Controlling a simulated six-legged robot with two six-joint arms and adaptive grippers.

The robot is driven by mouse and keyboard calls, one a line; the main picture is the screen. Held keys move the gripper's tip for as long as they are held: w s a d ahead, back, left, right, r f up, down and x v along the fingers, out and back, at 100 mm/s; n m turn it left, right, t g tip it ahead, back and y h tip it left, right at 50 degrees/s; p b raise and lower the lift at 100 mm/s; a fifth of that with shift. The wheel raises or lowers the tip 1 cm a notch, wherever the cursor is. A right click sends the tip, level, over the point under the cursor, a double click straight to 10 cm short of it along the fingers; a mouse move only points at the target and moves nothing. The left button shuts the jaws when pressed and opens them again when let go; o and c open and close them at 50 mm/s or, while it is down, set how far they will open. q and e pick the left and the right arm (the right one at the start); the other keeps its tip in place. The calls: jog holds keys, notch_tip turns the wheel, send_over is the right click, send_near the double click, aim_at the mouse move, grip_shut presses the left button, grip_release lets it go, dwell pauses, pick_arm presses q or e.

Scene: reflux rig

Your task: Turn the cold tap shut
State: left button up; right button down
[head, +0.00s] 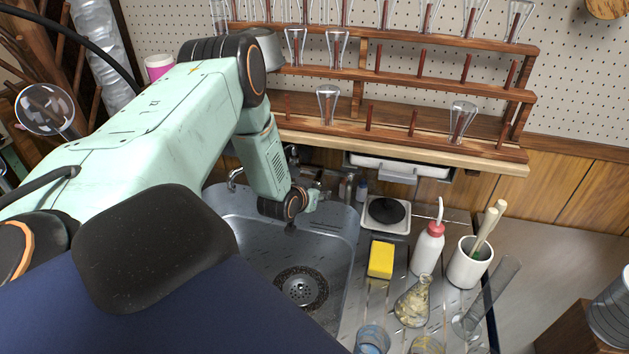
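My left arm reaches in from the left over the metal sink (340,262), with its wrist low above the sink's back edge. My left gripper (318,190) is at the back of the sink, close to the tap fittings. It is small and partly hidden by the wrist, so its finger opening and any contact with a tap cannot be made out. A curved metal tap spout (234,178) shows left of my forearm, and a dark fitting (292,155) shows behind it. I cannot tell which handle is the cold tap. My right gripper is out of view.
Right of the sink are a yellow sponge (381,258), a wash bottle (428,248), a flask (413,302), a white pot of brushes (468,265) and a tilted glass cylinder (488,300). A wooden glassware rack (400,148) overhangs the back.

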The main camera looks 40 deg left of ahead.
pick_arm(q)
jog(key=v, duration=1.2)
dwell(0.8)
